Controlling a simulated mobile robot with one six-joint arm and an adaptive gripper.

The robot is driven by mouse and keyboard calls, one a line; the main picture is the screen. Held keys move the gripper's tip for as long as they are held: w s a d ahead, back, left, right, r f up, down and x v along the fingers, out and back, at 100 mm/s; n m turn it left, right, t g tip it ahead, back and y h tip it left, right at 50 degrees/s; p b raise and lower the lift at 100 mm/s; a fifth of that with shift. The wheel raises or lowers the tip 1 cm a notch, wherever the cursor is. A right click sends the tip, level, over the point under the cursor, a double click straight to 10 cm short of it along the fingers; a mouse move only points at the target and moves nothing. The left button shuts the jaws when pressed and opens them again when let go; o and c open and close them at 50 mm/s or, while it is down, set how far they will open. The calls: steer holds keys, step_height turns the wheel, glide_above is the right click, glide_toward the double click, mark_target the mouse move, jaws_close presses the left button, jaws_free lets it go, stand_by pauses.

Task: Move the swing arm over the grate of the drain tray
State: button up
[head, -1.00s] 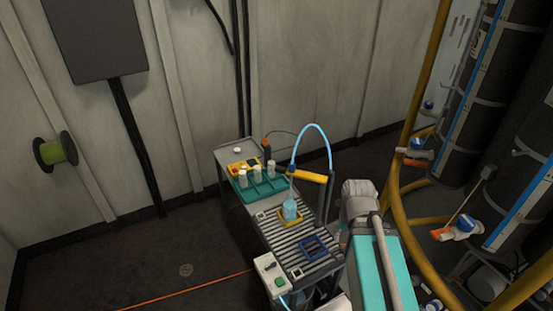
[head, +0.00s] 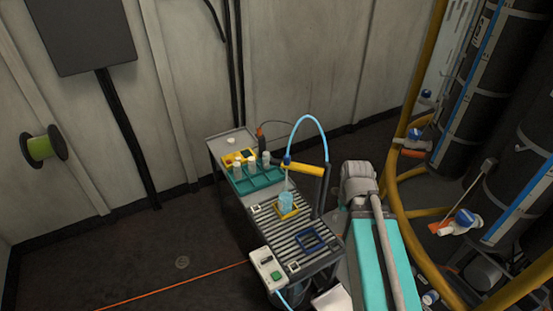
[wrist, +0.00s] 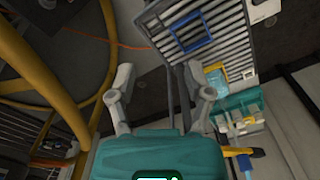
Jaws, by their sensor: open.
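The swing arm (head: 305,168) is a yellow bar on a dark upright post (head: 324,192), with a blue tip at its left end. A light-blue tube arches over it. In the head view the tip appears above a beaker of blue liquid (head: 286,201) in a yellow square frame on the tray's slatted grate (head: 283,236). The wrist view shows the swing arm (wrist: 237,151) at lower right and the grate (wrist: 218,45) at the top. My gripper (wrist: 160,97) is open and empty, its fingers spread, with the post appearing between and beyond them.
A teal rack (head: 257,181) with white bottles stands at the cart's far end. A blue square frame (head: 312,237) lies on the grate's near half. A control box (head: 267,268) with a green button is at the near left. Yellow pipes (head: 395,190) and dark tanks stand at right.

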steer(key=w+a+r+n+p, duration=0.4)
steer(key=w+a, duration=0.1)
steer(key=w, duration=0.2)
steer(key=w+a+r+n+p, duration=0.3)
steer(key=w+a+r+p, duration=0.15)
steer(key=w, duration=0.35)
step_height(320, 180, up, 6)
steer(key=n+p, duration=0.5)
steer(key=n, duration=0.3)
glide_above(276, 160)
steer(key=shift+f, duration=0.15)
steer(key=shift+f, duration=0.15)
step_height(276, 160, down, 14)
steer(key=b, duration=1.3)
steer(key=shift+r, duration=0.25)
steer(key=shift+b, duration=0.3)
